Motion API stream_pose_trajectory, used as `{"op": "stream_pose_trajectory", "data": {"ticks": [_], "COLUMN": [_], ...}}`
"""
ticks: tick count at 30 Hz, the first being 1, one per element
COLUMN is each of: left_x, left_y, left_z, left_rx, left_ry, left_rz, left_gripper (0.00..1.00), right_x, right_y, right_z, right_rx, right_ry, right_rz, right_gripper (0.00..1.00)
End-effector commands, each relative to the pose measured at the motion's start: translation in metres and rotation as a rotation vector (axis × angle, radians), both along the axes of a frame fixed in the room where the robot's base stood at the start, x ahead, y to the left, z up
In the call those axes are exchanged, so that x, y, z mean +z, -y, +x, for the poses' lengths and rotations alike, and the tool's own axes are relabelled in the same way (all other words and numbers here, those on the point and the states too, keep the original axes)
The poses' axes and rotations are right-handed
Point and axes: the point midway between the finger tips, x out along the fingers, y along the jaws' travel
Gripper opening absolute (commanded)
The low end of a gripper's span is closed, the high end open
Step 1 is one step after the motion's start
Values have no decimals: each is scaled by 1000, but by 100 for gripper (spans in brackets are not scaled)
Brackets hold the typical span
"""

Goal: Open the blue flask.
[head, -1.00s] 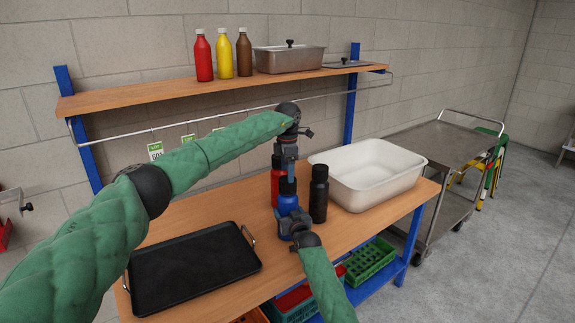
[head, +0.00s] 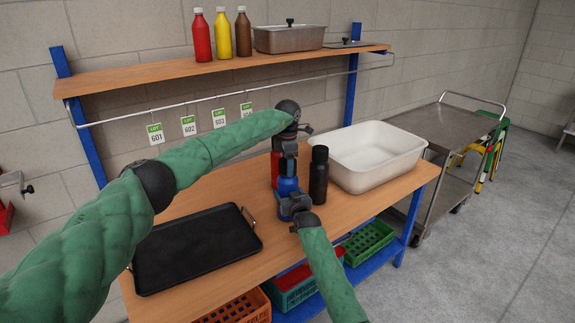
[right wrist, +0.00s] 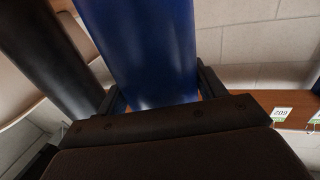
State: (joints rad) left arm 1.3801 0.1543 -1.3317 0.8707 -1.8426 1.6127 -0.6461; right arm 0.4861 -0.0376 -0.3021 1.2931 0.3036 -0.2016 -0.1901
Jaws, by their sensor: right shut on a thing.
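The blue flask (head: 288,185) stands upright on the wooden table, between a red flask (head: 275,170) behind it and a black flask (head: 319,176) to its right. My right gripper (head: 292,205) is shut on the blue flask low on its body; the blue body (right wrist: 145,50) fills the space between the fingers in the right wrist view. My left gripper (head: 288,157) points down right over the flask's dark top. Its fingers overlap the top, so I cannot tell whether they are closed on it.
A black tray (head: 196,250) lies at the table's left and a white tub (head: 368,153) at its right. Bottles and a steel pan (head: 289,38) stand on the shelf above. A metal cart (head: 442,130) stands to the right. Crates sit below the table.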

Motion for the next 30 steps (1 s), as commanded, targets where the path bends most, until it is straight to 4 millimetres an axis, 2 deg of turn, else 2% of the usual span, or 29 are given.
{"op": "stream_pose_trajectory", "data": {"ticks": [5,21,30], "left_x": [0,1,2], "left_y": [-1,-1,-1], "left_z": [0,1,1], "left_rx": [75,786,827], "left_ry": [1,2,3], "left_rz": [1,6,6], "left_gripper": [30,30,30], "right_x": [-1,-1,-1], "right_y": [0,0,0], "right_z": [0,-1,0], "right_rx": [0,0,0], "right_ry": [0,0,-1], "right_rz": [-1,-1,0], "right_gripper": [6,6,6]}}
